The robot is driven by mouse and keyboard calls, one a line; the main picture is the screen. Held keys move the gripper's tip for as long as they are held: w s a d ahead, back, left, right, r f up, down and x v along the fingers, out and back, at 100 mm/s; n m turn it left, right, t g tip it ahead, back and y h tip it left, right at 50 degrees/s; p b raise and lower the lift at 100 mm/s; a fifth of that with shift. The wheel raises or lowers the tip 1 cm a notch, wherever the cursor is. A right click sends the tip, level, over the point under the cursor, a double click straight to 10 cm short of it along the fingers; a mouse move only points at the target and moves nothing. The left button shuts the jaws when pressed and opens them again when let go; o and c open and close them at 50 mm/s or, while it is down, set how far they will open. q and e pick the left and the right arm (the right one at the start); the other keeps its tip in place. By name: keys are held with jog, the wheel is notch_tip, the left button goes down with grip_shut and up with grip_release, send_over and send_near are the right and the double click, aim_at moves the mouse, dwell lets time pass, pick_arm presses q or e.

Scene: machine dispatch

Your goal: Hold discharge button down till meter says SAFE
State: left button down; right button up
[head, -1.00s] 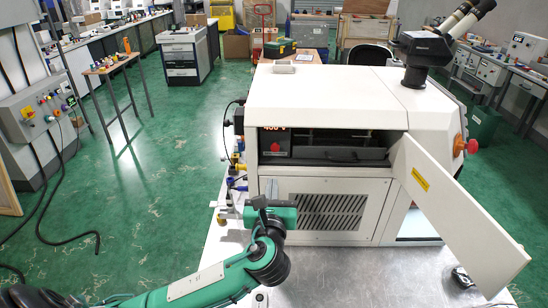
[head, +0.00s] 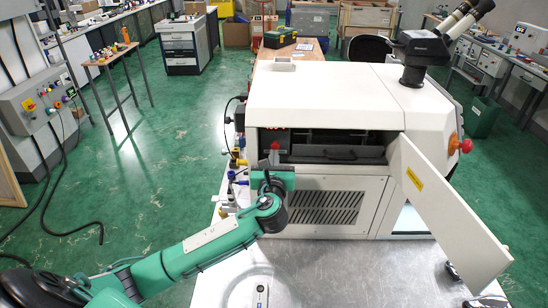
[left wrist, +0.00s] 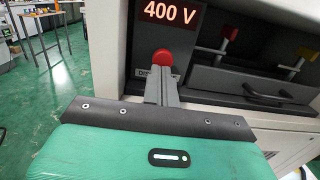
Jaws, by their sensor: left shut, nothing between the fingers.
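The machine's meter reads 400 V in red in the left wrist view (left wrist: 170,13). The round red discharge button (left wrist: 162,60) is just below it, on the dark panel inside the open bay; it also shows in the head view (head: 276,145). My left gripper (head: 274,160) is shut and empty, its fingers pointing at the button. In the left wrist view the fingertips (left wrist: 162,82) overlap the button's lower edge; I cannot tell if they touch it or if it is pressed. The label under the button is partly hidden by the fingers. My right gripper is not in view.
The open white door (head: 445,205) juts out to the right of the bay. Inside the bay are a red-handled lever (left wrist: 230,35), another with a yellow handle, and a black pull handle (left wrist: 262,97). The metal tabletop (head: 345,270) in front is mostly clear.

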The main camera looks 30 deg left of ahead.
pick_arm(q)
jog(key=shift+p+x, duration=0.4)
jog(key=shift+x, duration=0.4)
jog(key=shift+a+r, duration=0.1)
jog(key=shift+r, duration=0.15)
jog(key=shift+s+r, duration=0.1)
jog(key=shift+s, duration=0.05)
jog(key=shift+r, duration=0.15)
dwell(0.6)
jog(key=shift+a, duration=0.1)
dwell(0.9)
